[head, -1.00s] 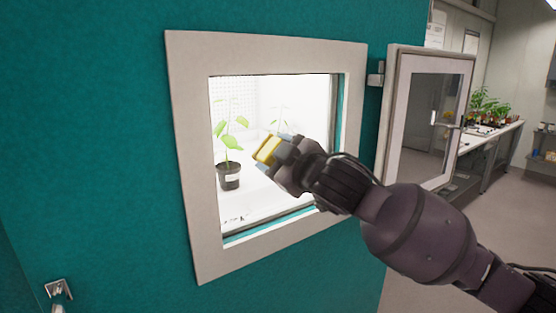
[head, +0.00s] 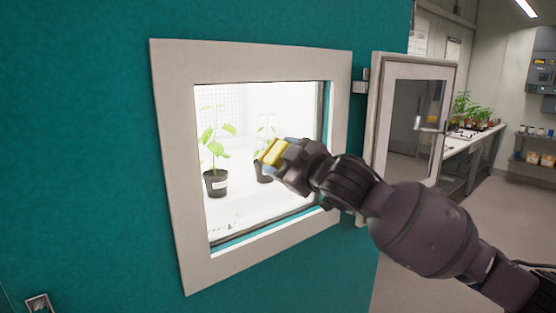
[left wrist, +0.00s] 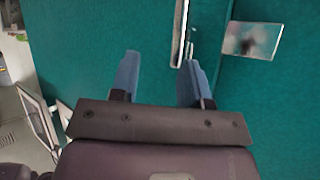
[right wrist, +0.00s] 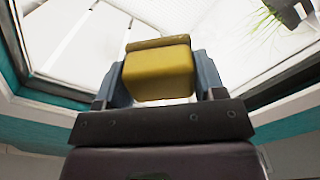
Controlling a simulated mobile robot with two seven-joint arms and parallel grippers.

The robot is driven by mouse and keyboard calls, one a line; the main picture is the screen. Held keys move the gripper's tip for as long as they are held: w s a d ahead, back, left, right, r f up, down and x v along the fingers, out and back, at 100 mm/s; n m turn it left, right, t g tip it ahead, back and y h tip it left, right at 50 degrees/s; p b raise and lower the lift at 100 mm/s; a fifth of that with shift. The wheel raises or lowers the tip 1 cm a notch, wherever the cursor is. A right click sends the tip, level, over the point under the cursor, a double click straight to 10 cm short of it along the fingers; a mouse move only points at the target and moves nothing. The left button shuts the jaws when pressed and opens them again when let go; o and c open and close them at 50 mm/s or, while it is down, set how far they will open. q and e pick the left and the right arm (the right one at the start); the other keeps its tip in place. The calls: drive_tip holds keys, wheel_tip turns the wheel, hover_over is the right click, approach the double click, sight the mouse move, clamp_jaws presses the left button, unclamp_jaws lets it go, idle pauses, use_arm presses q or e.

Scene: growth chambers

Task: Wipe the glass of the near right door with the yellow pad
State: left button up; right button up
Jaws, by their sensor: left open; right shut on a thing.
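The yellow pad (head: 273,152) is held in my right gripper (head: 281,158), in front of the lit chamber opening. The right wrist view shows the pad (right wrist: 158,72) clamped between both fingers. A grey-framed door (head: 376,125) with a dark glass pane (head: 412,115) stands swung open to the right of the opening. The pad is left of that door and apart from its glass. My left gripper (left wrist: 162,62) is open and empty, facing the teal wall; it is not seen in the head view.
The opening has a wide pale frame (head: 172,170) in a teal wall (head: 75,140). Inside are potted plants (head: 215,182). A metal fitting (head: 40,302) is at lower left. A bench (head: 470,148) with plants stands behind the door; floor (head: 490,215) at right is clear.

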sight(252, 150)
drive_tip(key=shift+w+d, duration=0.75)
drive_tip(key=shift+d, duration=0.3)
drive_tip(key=shift+w+d+r, duration=0.15)
drive_tip(key=shift+r, duration=0.3)
drive_tip(key=shift+w+d+r, duration=0.1)
drive_tip(key=shift+d+r, duration=0.05)
drive_tip(key=shift+r, duration=0.25)
drive_tip(key=shift+s+a+b, duration=0.2)
drive_tip(key=shift+s+b, duration=0.05)
drive_tip(key=shift+b, duration=0.05)
drive_tip(key=shift+a, duration=0.1)
drive_tip(key=shift+s+a, duration=0.5)
drive_tip(key=shift+a, duration=0.2)
drive_tip(key=shift+s+a, duration=0.45)
drive_tip(key=shift+a, duration=0.2)
drive_tip(key=shift+s+a, duration=0.65)
drive_tip(key=shift+a, duration=0.2)
drive_tip(key=shift+s+a, duration=0.6)
drive_tip(key=shift+a, duration=0.25)
